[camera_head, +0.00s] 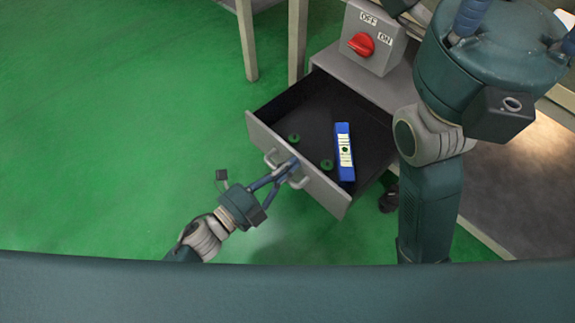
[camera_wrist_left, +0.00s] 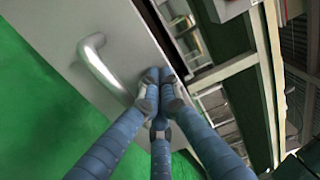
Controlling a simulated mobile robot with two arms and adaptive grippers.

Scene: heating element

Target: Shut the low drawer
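The low drawer (camera_head: 325,190) is pulled out of the grey cabinet, with its dark inside showing. Metal handle parts show on its front on both sides of my left gripper (camera_head: 293,163). In the left wrist view, one handle (camera_wrist_left: 100,65) stands on the grey drawer front (camera_wrist_left: 50,25), left of the fingertips. My left gripper's blue fingers (camera_wrist_left: 160,76) are together with nothing seen between them. Their tips are at the drawer front beside the handle; whether they touch cannot be told. My right gripper (camera_head: 515,22) is at the top right, its fingertips cut off by the frame.
A blue box-like item (camera_head: 344,155) and two small green round pieces (camera_head: 327,164) lie in the drawer. A switch box with a red knob (camera_head: 361,44) sits on the cabinet above. Table legs (camera_head: 247,40) stand behind. Green floor (camera_head: 110,120) is clear at left.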

